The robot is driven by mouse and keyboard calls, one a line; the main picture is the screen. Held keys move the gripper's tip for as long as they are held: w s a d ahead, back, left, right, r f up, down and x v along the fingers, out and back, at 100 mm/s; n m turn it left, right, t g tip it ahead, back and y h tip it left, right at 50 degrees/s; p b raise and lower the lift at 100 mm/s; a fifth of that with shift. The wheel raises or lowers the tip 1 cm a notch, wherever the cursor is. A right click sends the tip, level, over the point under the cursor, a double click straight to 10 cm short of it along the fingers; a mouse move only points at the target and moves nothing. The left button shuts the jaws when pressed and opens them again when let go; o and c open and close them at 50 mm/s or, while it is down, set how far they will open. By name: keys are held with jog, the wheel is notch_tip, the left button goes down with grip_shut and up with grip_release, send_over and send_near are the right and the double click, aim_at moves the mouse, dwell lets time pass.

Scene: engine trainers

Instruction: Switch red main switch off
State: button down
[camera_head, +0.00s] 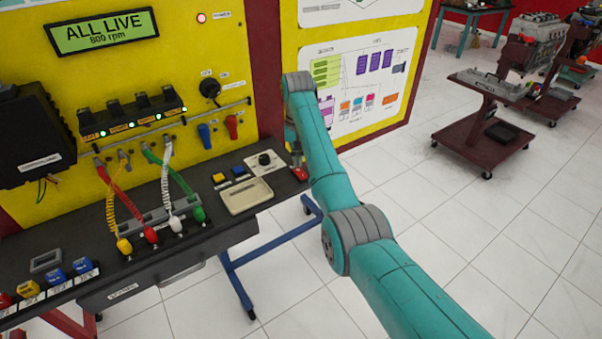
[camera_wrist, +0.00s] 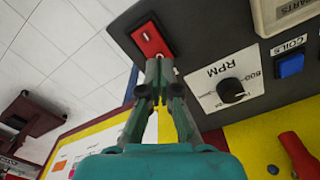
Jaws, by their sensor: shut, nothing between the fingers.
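The red main switch (camera_wrist: 150,40) is a red rocker in a dark frame at the end of the dark bench panel in the wrist view. In the head view it shows as a small red patch (camera_head: 299,174) at the bench's right end, partly hidden by my arm. My gripper (camera_wrist: 159,64) is shut and empty, with its fingertips at the switch's near edge. I cannot tell whether they touch it. In the head view my gripper is mostly hidden behind my arm. Which way the rocker is tilted is unclear.
The RPM knob (camera_wrist: 230,90) on its white plate and the blue COILS button (camera_wrist: 290,65) sit beside the switch. A beige tray (camera_head: 246,196) lies on the bench. The lit display (camera_head: 102,30) reads "ALL LIVE 800 rpm". Open tiled floor lies to the right.

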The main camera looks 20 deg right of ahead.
aim_at(298, 170)
jog(key=shift+f, duration=1.2)
dwell(0.8)
jog(key=shift+r, duration=3.5)
